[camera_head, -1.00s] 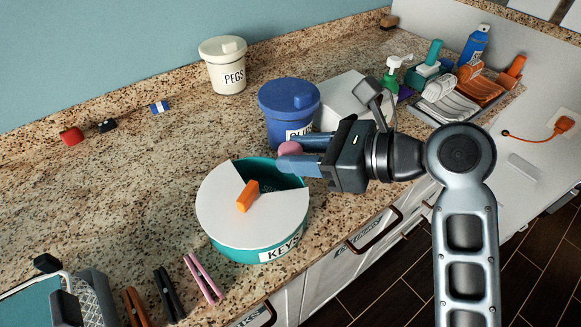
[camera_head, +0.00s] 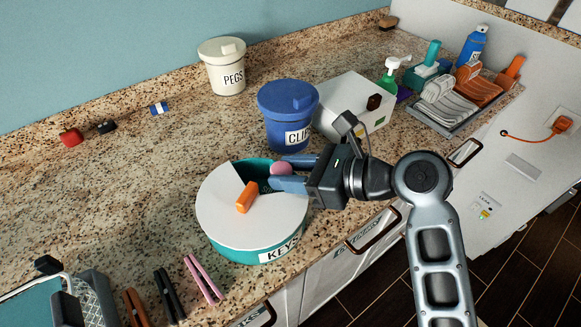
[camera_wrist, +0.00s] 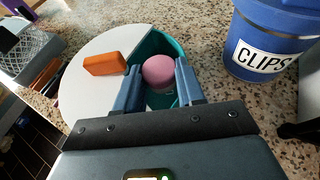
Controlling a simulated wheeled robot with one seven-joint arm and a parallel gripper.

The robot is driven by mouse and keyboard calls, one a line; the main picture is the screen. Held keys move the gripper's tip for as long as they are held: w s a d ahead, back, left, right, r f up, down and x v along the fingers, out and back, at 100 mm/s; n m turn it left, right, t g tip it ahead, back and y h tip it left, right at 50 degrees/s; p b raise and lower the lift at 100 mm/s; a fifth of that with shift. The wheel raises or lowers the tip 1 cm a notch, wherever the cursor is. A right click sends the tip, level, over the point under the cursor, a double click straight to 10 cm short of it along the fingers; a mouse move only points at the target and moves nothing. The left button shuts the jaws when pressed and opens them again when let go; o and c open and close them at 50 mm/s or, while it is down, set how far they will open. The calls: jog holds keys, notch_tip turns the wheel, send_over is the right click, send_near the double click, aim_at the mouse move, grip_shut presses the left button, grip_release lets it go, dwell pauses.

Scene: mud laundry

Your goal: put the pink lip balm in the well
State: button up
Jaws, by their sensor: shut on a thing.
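The pink lip balm (camera_head: 281,169) is a small rounded piece held between the fingers of my gripper (camera_head: 285,173). In the wrist view the lip balm (camera_wrist: 158,71) sits between the two blue fingertips (camera_wrist: 158,84), over the opening. The well is a round teal container (camera_head: 228,245) labelled KEYS, with a white top (camera_head: 220,208) that leaves a wedge-shaped opening at its back right. An orange handle (camera_head: 247,196) stands on the white top. The fingers reach in from the right, at the opening. The lip balm's lower part is partly hidden.
A blue CLIPS tub (camera_head: 287,125) stands close behind the gripper, with a white box (camera_head: 352,105) to its right. A white PEGS tub (camera_head: 226,75) is farther back. Pegs (camera_head: 203,279) lie at the front left. The counter's left middle is mostly clear.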

jog(key=shift+f, duration=0.45)
jog(key=o, duration=0.7)
jog(key=shift+s+d+f, duration=0.1)
jog(key=shift+f, duration=0.1)
jog(key=shift+o, duration=0.2)
jog(key=shift+r, duration=0.1)
jog(key=shift+r+b, duration=0.35)
jog(key=r+v, duration=0.1)
jog(key=v, duration=1.1)
